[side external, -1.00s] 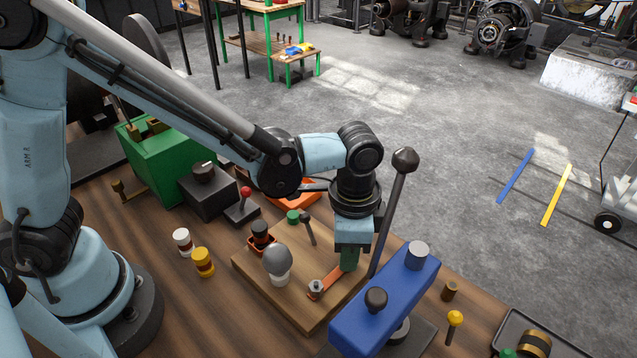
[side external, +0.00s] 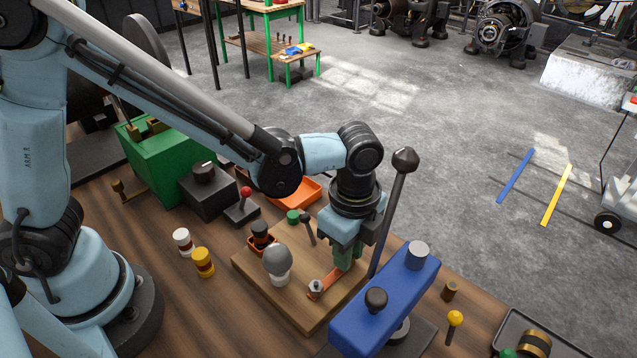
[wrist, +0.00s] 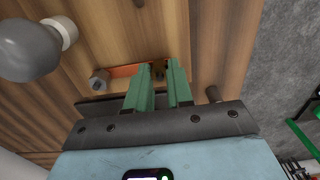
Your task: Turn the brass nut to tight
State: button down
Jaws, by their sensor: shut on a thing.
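A copper strap (side external: 330,279) lies on a wooden board (side external: 300,312). A grey hex nut on a stud (side external: 316,288) stands at its near end, also seen in the wrist view (wrist: 98,80). My gripper (side external: 346,262) points down at the strap's far end. Its green fingers are shut on a small dark brassy piece (wrist: 158,73), which I take to be the brass nut. The fingers hide most of it, so its seating and tightness cannot be told.
A blue housing (side external: 385,305) with a tall black lever (side external: 394,205) stands close to the right of my gripper. An orange tray (side external: 307,194) lies behind.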

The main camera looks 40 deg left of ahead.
dwell(0.5)
jog(key=c, duration=1)
grip_release()
notch_tip(320, 180, up, 12)
jog(key=shift+a+r, duration=0.1)
jog(key=s+a+n+t, duration=0.1)
jog(key=a+n+t, duration=0.2)
jog(key=a+n, duration=0.6)
jog(key=s+a+f+n+t, duration=0.1)
jog(key=a+n+t, duration=0.3)
jog(key=a+n, duration=0.4)
jog(key=s+a, duration=0.1)
jog(key=a, duration=0.1)
jog(key=shift+a+n, duration=0.4)
